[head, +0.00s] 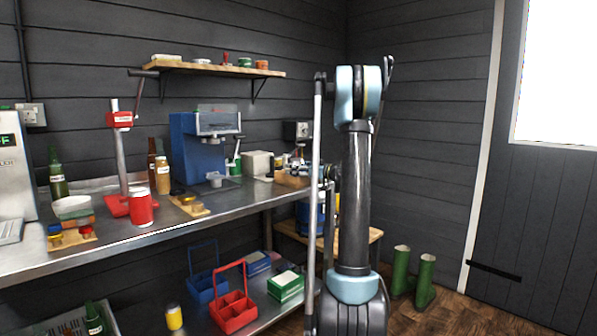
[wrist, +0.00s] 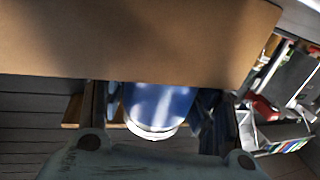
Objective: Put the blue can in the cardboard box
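The blue can (wrist: 160,104) sits between the two fingers of my gripper (wrist: 157,92) in the wrist view, its pale rim turned toward the palm. The fingers flank it closely, and I take them as shut on it. The cardboard box (wrist: 130,40) fills the top of the wrist view as a broad brown surface, very near the can. The far end of the can is hidden behind it. In the head view the brown box (head: 290,181) shows small at the right end of the steel bench, and my arm partly blocks that area.
The steel bench (head: 150,238) holds a red can (head: 141,207), a red capping stand (head: 119,150), bottles and a blue machine (head: 200,150). A wall shelf (head: 215,69) hangs above. Green boots (head: 425,280) stand on the floor at right. Crates sit under the bench.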

